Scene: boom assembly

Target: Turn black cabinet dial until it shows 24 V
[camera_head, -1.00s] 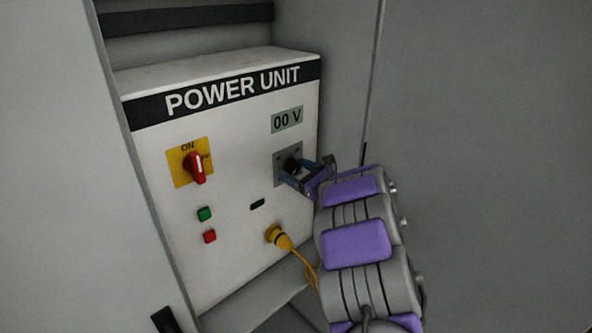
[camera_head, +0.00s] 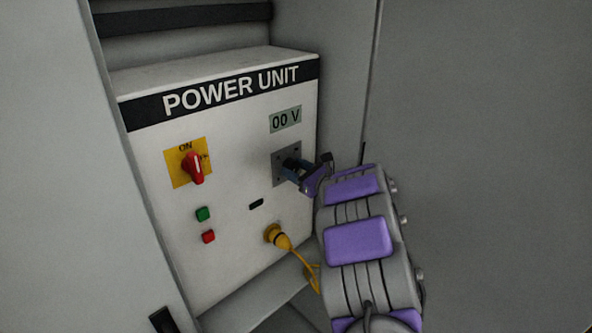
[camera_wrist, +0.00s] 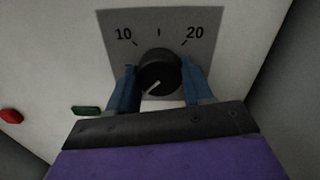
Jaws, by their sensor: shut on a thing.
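The black dial (camera_wrist: 158,68) sits on a grey plate with the marks 10 and 20 in the wrist view. Its white pointer line points down and to the left. My gripper (camera_wrist: 160,82) has its two blue fingers on either side of the dial, shut on it. In the head view the dial (camera_head: 291,162) is mostly hidden by my gripper (camera_head: 288,170). The display (camera_head: 285,119) above the dial reads 00 V.
The white power unit (camera_head: 160,240) stands inside a grey cabinet. A red switch (camera_head: 194,168) on a yellow plate, a green button (camera_head: 202,214) and a red button (camera_head: 208,237) are at left. A yellow plug (camera_head: 277,236) with a cable is below the dial.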

